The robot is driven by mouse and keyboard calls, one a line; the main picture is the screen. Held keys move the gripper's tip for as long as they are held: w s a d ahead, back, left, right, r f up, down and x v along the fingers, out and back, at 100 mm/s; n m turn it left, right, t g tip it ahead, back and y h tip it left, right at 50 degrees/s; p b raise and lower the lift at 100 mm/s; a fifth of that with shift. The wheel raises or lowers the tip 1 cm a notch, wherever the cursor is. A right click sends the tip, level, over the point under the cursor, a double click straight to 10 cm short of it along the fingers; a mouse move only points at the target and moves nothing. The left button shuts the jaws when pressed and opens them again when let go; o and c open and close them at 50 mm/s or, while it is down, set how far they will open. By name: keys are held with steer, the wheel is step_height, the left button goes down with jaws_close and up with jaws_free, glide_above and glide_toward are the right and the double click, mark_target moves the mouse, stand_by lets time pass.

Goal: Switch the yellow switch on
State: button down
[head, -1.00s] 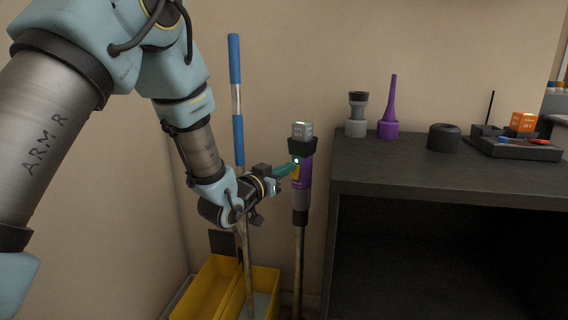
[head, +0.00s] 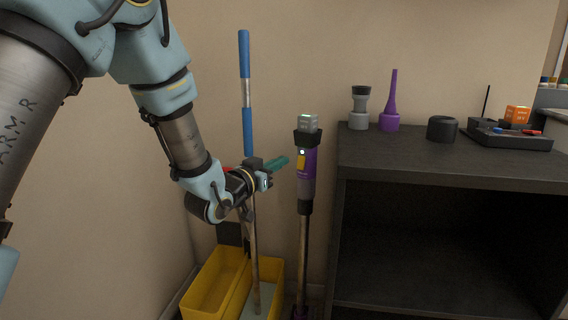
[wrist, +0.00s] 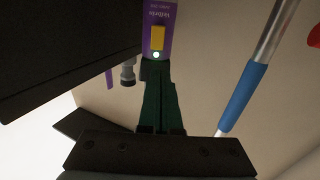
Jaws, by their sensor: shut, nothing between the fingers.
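The yellow switch (head: 301,162) is on the purple body of an upright stick-like device (head: 307,175) that stands against the wall. A small white light glows just above the switch in the head view. In the wrist view the switch (wrist: 157,37) shows as a yellow rectangle on the purple housing, with the lit dot beside it. My gripper (head: 284,161) has green fingers and is shut and empty, a short way left of the switch, apparently apart from it. The fingers (wrist: 157,75) point toward the switch in the wrist view.
A blue-handled mop (head: 247,130) stands behind my gripper, in a yellow bucket (head: 215,285). A dark shelf unit (head: 450,170) is to the right, holding grey and purple attachments (head: 390,105), a black cylinder (head: 443,129) and a tray (head: 510,138) with an orange box.

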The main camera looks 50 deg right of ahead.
steer(key=s+a+r, duration=0.1)
steer(key=a, duration=0.6)
stand_by(0.5)
steer(key=w+a+f+n+t+y, duration=0.25)
steer(key=w+a+y, duration=0.25)
steer(key=w+a, duration=0.4)
steer(key=w+a+f+n+t+y, duration=0.2)
steer(key=w+a+f+n+y, duration=0.4)
steer(key=a, duration=0.5)
steer(key=s+a+f+n+g+y, duration=0.1)
steer(key=a+n+g+y, duration=0.3)
steer(key=a, duration=1.7)
steer(key=s+a+n+g+y, duration=0.2)
steer(key=s+a+y, duration=0.1)
steer(key=s+a, duration=0.45)
step_height(320, 180, up, 21)
steer(key=p, duration=2)
steer(key=shift+s+a+p, duration=0.2)
steer(key=shift+s+p, duration=0.15)
steer(key=shift+p, duration=0.05)
